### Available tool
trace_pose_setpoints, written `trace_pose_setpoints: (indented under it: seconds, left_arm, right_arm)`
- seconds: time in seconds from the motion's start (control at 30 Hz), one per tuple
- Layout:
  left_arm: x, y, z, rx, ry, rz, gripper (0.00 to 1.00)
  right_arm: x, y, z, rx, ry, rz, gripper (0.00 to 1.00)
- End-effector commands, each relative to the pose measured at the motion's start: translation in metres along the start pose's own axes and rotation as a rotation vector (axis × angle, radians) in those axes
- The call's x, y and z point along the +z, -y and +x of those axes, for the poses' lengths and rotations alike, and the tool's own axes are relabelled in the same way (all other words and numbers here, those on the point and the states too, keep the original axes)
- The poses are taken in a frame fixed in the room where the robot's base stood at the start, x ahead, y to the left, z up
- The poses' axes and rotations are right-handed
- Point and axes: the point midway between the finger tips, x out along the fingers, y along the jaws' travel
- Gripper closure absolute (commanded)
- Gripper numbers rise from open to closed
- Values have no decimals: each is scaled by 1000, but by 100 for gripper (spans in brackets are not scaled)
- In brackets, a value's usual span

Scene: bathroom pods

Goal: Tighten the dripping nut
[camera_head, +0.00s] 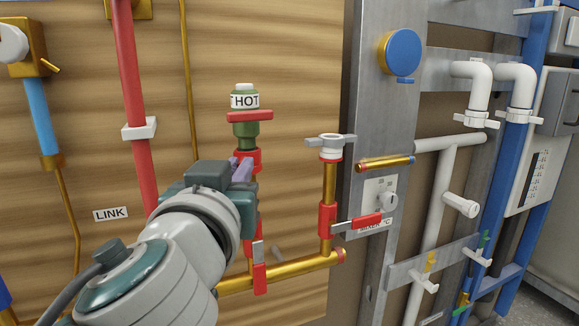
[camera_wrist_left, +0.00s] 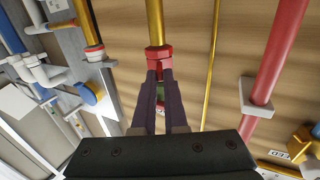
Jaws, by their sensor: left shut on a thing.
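A red nut (camera_head: 254,158) sits under the green HOT valve (camera_head: 245,128) on an upright brass pipe. In the left wrist view the nut (camera_wrist_left: 158,52) shows at the tips of the purple fingers. My left gripper (camera_head: 244,168) is at the nut from the left, its fingers shut with the red piece between their tips. In the head view the gripper body hides part of the nut and the pipe below. I cannot make out a clear drip. My right gripper is not in view.
A second brass riser (camera_head: 329,185) with a white cap stands to the right. A red-handled lever (camera_head: 365,222) crosses near it. A thick red pipe (camera_head: 135,110) stands to the left. A horizontal brass pipe (camera_head: 295,272) runs below. A grey metal post (camera_head: 375,120) is on the right.

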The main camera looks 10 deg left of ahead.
Motion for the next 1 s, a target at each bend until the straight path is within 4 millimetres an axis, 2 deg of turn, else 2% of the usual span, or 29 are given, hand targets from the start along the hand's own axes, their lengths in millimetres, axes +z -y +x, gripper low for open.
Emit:
trace_pose_setpoints:
  seconds: [0.27,0.63,1.0]
  left_arm:
    - [-3,8,0,95,-1,2,100]
    - [-4,28,6,388,-1,10,100]
    - [0,42,15,645,-3,6,100]
  right_arm:
    - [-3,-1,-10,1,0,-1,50]
    - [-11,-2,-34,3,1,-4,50]
    - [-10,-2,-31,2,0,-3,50]
